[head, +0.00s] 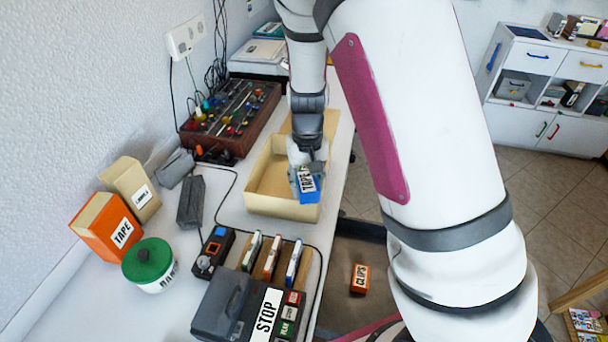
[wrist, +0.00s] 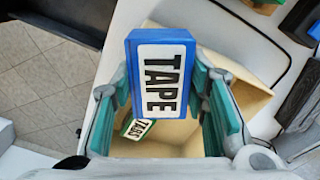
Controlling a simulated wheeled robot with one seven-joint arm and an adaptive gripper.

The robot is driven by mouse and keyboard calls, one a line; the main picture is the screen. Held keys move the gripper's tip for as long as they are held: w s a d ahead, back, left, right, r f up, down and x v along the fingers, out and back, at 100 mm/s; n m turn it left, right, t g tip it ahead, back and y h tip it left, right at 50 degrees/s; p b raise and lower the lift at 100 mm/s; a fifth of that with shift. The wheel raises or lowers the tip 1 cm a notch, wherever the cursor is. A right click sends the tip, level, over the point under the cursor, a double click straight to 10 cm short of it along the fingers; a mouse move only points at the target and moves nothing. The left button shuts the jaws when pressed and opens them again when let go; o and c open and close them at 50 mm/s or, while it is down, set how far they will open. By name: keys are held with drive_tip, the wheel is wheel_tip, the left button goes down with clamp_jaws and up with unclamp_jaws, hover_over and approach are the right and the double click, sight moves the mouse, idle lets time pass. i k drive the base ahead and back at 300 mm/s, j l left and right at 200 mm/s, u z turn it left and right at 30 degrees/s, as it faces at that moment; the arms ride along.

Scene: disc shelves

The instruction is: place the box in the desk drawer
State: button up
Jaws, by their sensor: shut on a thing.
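My gripper (head: 306,170) is shut on a blue box (head: 309,190) with a white TAPE label. The box is held over the front end of an open tan bin (head: 284,210) on the desk. In the wrist view the blue box (wrist: 160,85) sits between the green finger pads, label facing the camera. A TABS box (wrist: 137,128) shows below it, inside the bin. My arm hides part of this recess.
An orange TAPE box (head: 107,231), a green-lidded tub (head: 150,265), a STOP-labelled device (head: 238,305) and a rack of cases (head: 272,260) crowd the desk's near part. A knobbed panel (head: 232,115) stands behind the bin. A white cabinet (head: 548,85) stands far right.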

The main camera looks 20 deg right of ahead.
sight(356, 309)
drive_tip(key=z, duration=0.75)
drive_tip(key=k+z, duration=0.4)
drive_tip(key=k+l+z, duration=0.15)
drive_tip(key=z, duration=0.3)
drive_tip(key=k, duration=0.1)
